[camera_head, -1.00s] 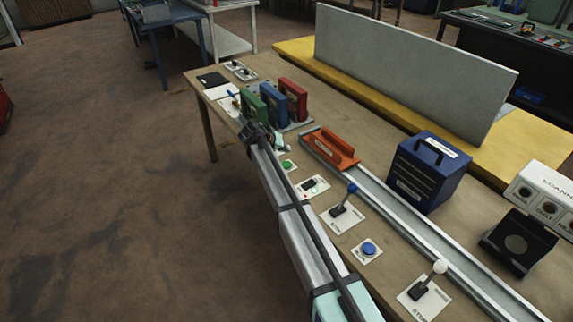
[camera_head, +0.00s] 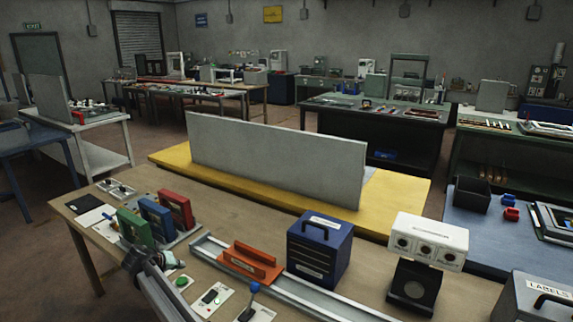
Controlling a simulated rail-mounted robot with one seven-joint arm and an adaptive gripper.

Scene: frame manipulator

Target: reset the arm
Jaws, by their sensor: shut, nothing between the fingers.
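My arm reaches in from the bottom edge at the lower left of the head view. My gripper (camera_head: 172,262) is at its far end, small and partly hidden by the arm's dark wrist. It is shut and appears empty, just in front of the green module (camera_head: 136,228). A blue module (camera_head: 157,216) and a red module (camera_head: 177,208) stand upright beside the green one. I cannot tell whether the gripper touches anything.
The wooden table (camera_head: 262,225) carries a metal rail with an orange carriage (camera_head: 250,262), a blue box with a handle (camera_head: 319,247) and a white scanner (camera_head: 430,240). A green button (camera_head: 182,282) and switch plates line the front edge. A grey panel (camera_head: 275,165) stands behind.

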